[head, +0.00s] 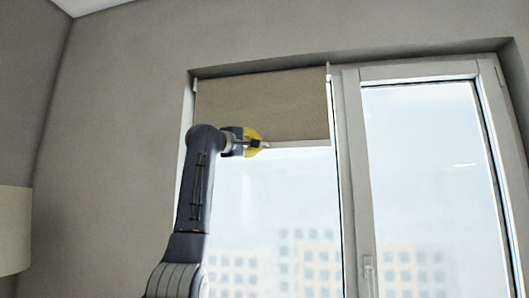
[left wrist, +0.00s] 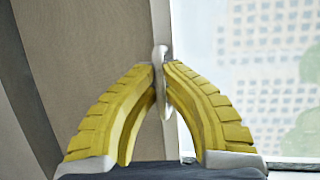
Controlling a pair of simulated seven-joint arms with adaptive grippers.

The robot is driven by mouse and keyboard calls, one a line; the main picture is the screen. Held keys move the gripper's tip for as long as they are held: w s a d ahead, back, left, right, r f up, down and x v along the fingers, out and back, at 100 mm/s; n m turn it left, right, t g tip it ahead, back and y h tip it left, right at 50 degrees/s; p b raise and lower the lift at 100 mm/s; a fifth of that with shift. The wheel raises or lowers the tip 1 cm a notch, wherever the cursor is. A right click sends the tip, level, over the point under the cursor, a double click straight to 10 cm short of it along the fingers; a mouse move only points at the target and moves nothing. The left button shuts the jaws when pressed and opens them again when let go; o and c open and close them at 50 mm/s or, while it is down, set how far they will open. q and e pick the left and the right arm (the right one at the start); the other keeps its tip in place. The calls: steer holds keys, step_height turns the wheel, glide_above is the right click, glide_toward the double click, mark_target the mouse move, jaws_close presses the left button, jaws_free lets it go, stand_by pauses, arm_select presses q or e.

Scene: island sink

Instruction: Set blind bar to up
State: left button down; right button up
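The tan roller blind (head: 265,105) covers the upper part of the left window pane. Its pale blind bar (head: 305,143) runs along its lower edge, roughly a third of the way down the pane. My left gripper (head: 266,146) is at this bar, near its middle. In the left wrist view, the yellow fingers (left wrist: 161,68) close in on a small pale loop-like pull (left wrist: 161,85) on the blind bar (left wrist: 160,20), with the pull between the tips. The blind fabric (left wrist: 85,60) lies left of the bar there. My right gripper is not in view.
A second window sash with a handle (head: 368,272) is at the right. The window frame post (head: 345,180) stands right of the blind. A lampshade (head: 14,230) is at the far left. The glass below the bar is clear.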

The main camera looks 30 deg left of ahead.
arm_select(q)
steer(key=shift+w, duration=0.1)
steer(key=c, duration=1.6)
jaws_free()
steer(key=shift+w, duration=0.1)
steer(key=shift+o, duration=0.5)
steer(key=v, duration=1.2)
steer(key=shift+r, duration=0.1)
